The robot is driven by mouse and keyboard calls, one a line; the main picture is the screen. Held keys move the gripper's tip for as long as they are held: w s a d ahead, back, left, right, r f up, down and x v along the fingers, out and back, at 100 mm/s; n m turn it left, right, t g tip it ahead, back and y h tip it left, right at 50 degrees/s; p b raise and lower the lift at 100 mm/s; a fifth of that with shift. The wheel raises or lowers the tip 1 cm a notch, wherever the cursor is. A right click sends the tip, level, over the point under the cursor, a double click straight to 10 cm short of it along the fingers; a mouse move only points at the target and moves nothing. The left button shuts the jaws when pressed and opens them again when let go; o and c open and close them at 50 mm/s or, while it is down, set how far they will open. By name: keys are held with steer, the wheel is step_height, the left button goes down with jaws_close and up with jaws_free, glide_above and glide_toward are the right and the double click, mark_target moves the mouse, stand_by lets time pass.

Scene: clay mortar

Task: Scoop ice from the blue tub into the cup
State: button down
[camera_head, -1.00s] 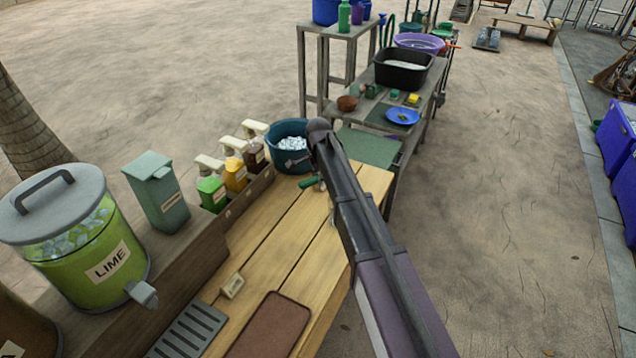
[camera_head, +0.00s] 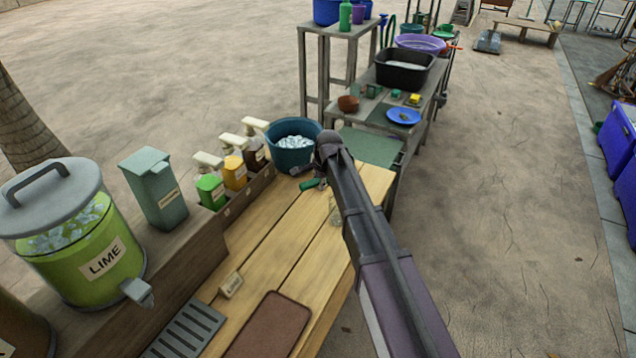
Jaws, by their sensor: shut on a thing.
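The blue tub (camera_head: 291,160) of ice (camera_head: 294,142) stands at the far end of the wooden counter. The elbow of my arm is just right of its rim. My gripper (camera_head: 318,181) is small and mostly hidden by my arm, at the tub's near right side. It is shut on a green-handled tool (camera_head: 308,184), likely the scoop; its head is hard to make out, and I cannot tell if it carries ice. A faint clear shape, perhaps the cup (camera_head: 335,214), stands on the counter, partly behind my arm.
Pump bottles (camera_head: 236,172) stand in a rack left of the tub. A lime dispenser (camera_head: 88,262) and a grey-green box (camera_head: 158,192) are on the left ledge. A brown mat (camera_head: 270,325) and drain grille (camera_head: 185,332) lie in front. The counter's middle is mostly clear.

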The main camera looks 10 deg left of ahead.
steer(key=shift+s+d+f+t+y+b, duration=0.1)
steer(key=shift+s+t+y+b, duration=0.05)
steer(key=shift+t+y+b, duration=0.35)
steer(key=shift+s+d+f+t+y+b, duration=0.15)
steer(key=shift+t+y+b, duration=0.25)
steer(key=shift+t, duration=0.2)
steer(key=t+y+b, duration=0.1)
steer(key=t+b, duration=0.1)
steer(key=b, duration=0.1)
steer(key=shift+r+t+y, duration=0.1)
steer(key=shift+t+y, duration=0.2)
steer(key=shift+y, duration=0.1)
steer(key=t+y+b, duration=0.1)
steer(key=b, duration=0.1)
steer(key=t+y+b, duration=0.1)
steer(key=b, duration=0.1)
steer(key=t+y+b, duration=0.1)
steer(key=t+b, duration=0.1)
steer(key=b, duration=0.1)
steer(key=shift+s+d+r, duration=0.1)
steer(key=shift+s+d, duration=0.15)
steer(key=shift+s, duration=0.15)
steer(key=shift+s+b, duration=0.1)
steer(key=shift+b, duration=0.4)
steer(key=shift+s+d+r+t+y+b, duration=0.1)
steer(key=shift+d+r+t+y+b, duration=0.1)
steer(key=shift+t+y+b, duration=0.7)
